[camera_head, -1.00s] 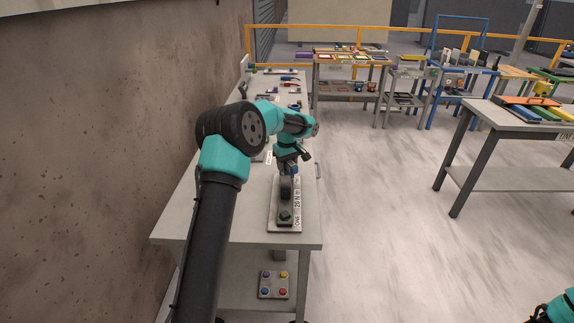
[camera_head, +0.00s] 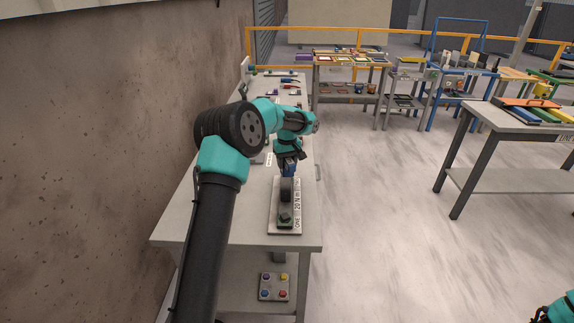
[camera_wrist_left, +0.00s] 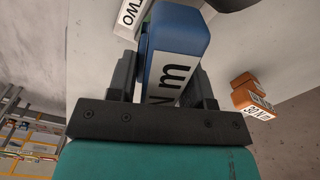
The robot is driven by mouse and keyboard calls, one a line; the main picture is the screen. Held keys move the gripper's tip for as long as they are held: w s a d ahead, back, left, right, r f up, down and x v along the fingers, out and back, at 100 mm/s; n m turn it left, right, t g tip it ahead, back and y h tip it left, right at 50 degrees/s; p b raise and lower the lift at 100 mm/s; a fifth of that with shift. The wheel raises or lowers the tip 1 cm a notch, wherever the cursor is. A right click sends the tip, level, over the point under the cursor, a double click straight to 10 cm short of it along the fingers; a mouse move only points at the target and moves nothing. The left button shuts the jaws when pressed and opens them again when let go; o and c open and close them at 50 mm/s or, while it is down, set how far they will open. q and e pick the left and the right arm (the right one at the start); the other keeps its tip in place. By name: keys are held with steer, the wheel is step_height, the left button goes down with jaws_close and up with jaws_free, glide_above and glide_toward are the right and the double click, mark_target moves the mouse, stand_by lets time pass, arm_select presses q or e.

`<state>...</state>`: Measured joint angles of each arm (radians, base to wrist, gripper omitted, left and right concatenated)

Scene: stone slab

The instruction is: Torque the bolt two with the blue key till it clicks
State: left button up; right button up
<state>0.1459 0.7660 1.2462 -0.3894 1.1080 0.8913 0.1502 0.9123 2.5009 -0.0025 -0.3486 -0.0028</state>
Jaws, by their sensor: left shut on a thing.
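My left gripper (camera_head: 289,160) is shut on the blue key (camera_head: 288,170), above the far part of a plate on the bench. In the left wrist view the blue key (camera_wrist_left: 178,52) sits between the dark fingers, with a white label ending in "N m". A white label reading "TWO" (camera_wrist_left: 131,14) shows beside it. Bolt two itself is hidden, and I cannot tell whether the key touches it. In the head view the plate (camera_head: 273,226) carries a label with "ONE" and "20 N m" and a dark bolt fixture (camera_head: 285,217) at its near end.
An orange block marked "30 N m" (camera_wrist_left: 252,97) lies beside the key in the left wrist view. Tools (camera_head: 290,83) lie at the bench's far end. A plate with coloured knobs (camera_head: 274,286) sits on the lower shelf. Part of my right arm shows at the bottom right corner.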

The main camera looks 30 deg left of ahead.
arm_select(q)
steer(key=shift+r, duration=0.75)
steer(key=shift+r, duration=0.15)
steer(key=shift+r, duration=2.4)
steer(key=shift+s, duration=0.1)
